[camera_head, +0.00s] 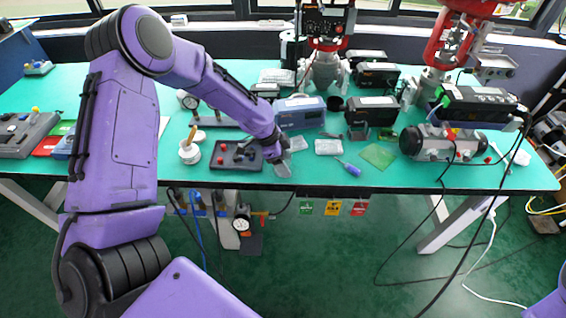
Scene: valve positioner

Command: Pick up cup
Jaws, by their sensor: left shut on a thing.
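My left gripper (283,162) reaches in from the left and is low at the front edge of the green table. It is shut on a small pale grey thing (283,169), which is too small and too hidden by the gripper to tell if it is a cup. A white cup-like pot (189,156) with a brown stick in it stands on the table left of my gripper. A small black cup-shaped thing (336,104) stands farther back. My right gripper is not in view.
A dark box with red knobs (228,157) lies just left of my gripper. A blue-grey case (298,110) stands behind it. A blue-handled screwdriver (350,168) and a green square (378,155) lie to its right. Valve assemblies (445,142) fill the right side.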

